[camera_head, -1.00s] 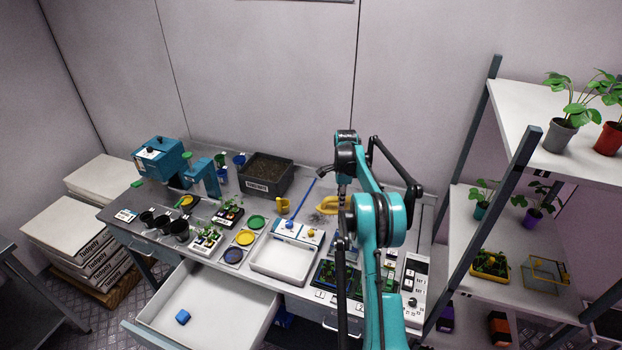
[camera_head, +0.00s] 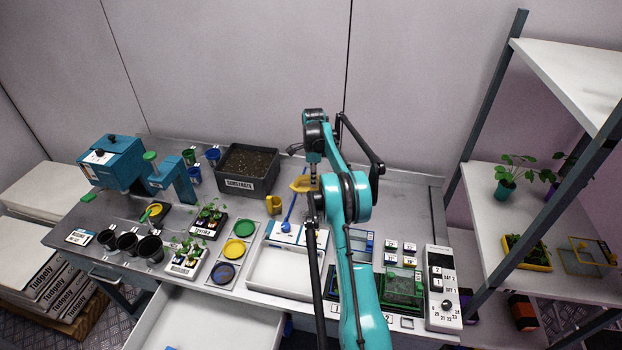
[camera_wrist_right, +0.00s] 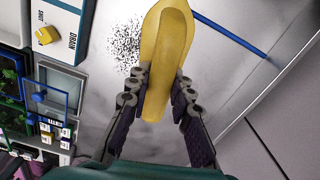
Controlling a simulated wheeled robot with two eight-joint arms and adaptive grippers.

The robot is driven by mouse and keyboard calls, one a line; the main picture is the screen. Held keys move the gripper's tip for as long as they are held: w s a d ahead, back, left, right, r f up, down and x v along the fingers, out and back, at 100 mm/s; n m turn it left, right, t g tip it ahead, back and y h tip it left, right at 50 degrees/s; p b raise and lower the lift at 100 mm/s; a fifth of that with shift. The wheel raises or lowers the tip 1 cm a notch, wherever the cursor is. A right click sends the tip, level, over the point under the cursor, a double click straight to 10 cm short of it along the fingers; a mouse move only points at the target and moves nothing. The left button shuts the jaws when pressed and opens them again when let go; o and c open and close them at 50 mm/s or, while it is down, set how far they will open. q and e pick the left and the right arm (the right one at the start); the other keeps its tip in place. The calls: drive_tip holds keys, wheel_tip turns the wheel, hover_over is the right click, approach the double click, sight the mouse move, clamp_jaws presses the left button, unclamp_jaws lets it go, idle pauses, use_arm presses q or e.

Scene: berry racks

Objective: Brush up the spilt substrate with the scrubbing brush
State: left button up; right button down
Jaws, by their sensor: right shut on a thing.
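The yellow scrubbing brush (camera_wrist_right: 166,50) is between the two fingers of my right gripper (camera_wrist_right: 160,88), which is shut on it in the wrist view. In the head view the brush (camera_head: 302,184) shows beside my right gripper (camera_head: 313,178), over the back of the table; my arm covers part of it. Its bristles are hidden. The spilt substrate (camera_wrist_right: 124,44) is a patch of dark specks on the pale tabletop, just left of the brush in the wrist view. In the head view my arm mostly hides that patch. My left gripper is not in view.
A blue strip (camera_head: 291,209) lies near the brush. A white tray (camera_head: 281,270) lies in front. A shelf rack (camera_head: 520,190) stands right. The table's back right is clear.

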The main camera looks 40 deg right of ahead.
drive_tip(key=shift+s+f+b, duration=0.2)
drive_tip(key=shift+f+b, duration=0.15)
drive_tip(key=shift+f, duration=0.2)
wheel_tip(320, 180, down, 3)
drive_tip(key=shift+w+b, duration=0.1)
drive_tip(key=shift+b, duration=0.7)
drive_tip(key=shift+f+b, duration=0.3)
drive_tip(key=shift+f, duration=0.35)
drive_tip(key=shift+f+b, duration=0.65)
drive_tip(key=shift+f, duration=0.35)
